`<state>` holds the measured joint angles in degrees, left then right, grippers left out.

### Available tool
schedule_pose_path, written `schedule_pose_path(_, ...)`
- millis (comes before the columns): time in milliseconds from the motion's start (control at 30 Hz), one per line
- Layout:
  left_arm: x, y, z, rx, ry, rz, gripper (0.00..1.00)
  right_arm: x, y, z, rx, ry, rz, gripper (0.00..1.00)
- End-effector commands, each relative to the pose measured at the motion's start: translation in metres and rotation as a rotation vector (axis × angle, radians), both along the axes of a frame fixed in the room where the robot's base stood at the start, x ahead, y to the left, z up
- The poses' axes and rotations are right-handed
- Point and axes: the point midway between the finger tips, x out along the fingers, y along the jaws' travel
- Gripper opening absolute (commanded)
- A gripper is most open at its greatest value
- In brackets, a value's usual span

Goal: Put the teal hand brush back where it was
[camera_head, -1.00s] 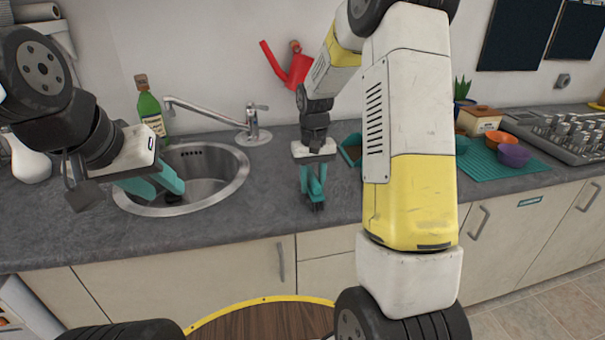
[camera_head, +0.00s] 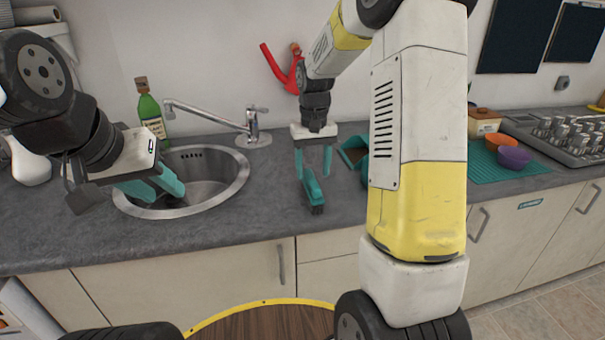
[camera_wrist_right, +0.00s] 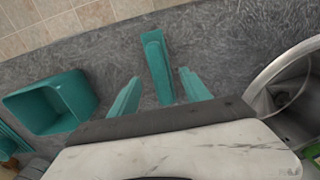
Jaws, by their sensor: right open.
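The teal hand brush (camera_head: 313,190) lies on the grey counter, to the right of the sink; its dark bristle end shows toward the counter's front. My right gripper (camera_head: 313,172) is open above it, one finger to each side, holding nothing. In the right wrist view the brush (camera_wrist_right: 158,65) lies beyond and between the open fingertips (camera_wrist_right: 158,87), apart from both. My left gripper (camera_head: 167,194) is over the sink, its two teal fingers apart with nothing seen between them.
A teal dustpan-like container (camera_head: 352,154) stands right of the brush, partly hidden by my right arm; it also shows in the right wrist view (camera_wrist_right: 50,103). The steel sink (camera_head: 232,183) is to the left. A green bottle (camera_head: 151,113) and tap (camera_head: 252,132) stand behind.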

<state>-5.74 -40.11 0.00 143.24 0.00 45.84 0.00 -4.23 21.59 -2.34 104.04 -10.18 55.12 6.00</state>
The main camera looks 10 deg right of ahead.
Motion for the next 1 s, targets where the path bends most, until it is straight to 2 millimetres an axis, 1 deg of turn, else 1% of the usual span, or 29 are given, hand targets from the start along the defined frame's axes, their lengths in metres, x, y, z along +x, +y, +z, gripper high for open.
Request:
schedule_pose_path(33,0.0,0.0,0.0,0.0,0.0,0.0,0.36,0.001,0.0,0.012,0.0,-0.004,0.0,0.56)
schedule_pose_path(200,0.0,0.0,0.0,0.0,0.0,0.0,0.36,0.001,0.0,0.043,0.0,-0.004,0.0,0.56)
schedule_pose_path(433,0.0,0.0,0.0,0.0,0.0,0.0,0.36,-0.003,0.0,0.066,0.002,-0.008,0.0,0.56)
schedule_pose_path(533,0.0,0.0,0.0,0.0,0.0,0.0,0.36,-0.016,0.0,0.081,0.016,-0.04,0.002,0.56)
schedule_pose_path(567,0.0,0.0,0.0,0.0,0.0,0.0,0.36,-0.023,0.0,0.088,0.023,-0.057,0.002,0.56)
schedule_pose_path(667,0.0,0.0,0.0,0.0,0.0,0.0,0.36,-0.054,0.002,0.112,0.053,-0.129,0.005,0.56)
schedule_pose_path(700,0.0,0.0,0.0,0.0,0.0,0.0,0.36,-0.069,0.003,0.121,0.067,-0.162,0.006,0.56)
schedule_pose_path(767,0.0,0.0,0.0,0.0,0.0,0.0,0.36,-0.093,0.005,0.132,0.087,-0.211,0.008,0.56)
schedule_pose_path(800,0.0,0.0,0.0,0.0,0.0,0.0,0.36,-0.108,0.006,0.138,0.098,-0.246,0.011,0.56)
schedule_pose_path(867,0.0,0.0,0.0,0.0,0.0,0.0,0.36,-0.132,0.008,0.145,0.117,-0.296,0.013,0.56)
schedule_pose_path(900,0.0,0.0,0.0,0.0,0.0,0.0,0.36,-0.147,0.01,0.148,0.128,-0.33,0.014,0.56)
schedule_pose_path(1000,0.0,0.0,0.0,0.0,0.0,0.0,0.36,-0.182,0.014,0.151,0.154,-0.407,0.018,0.56)
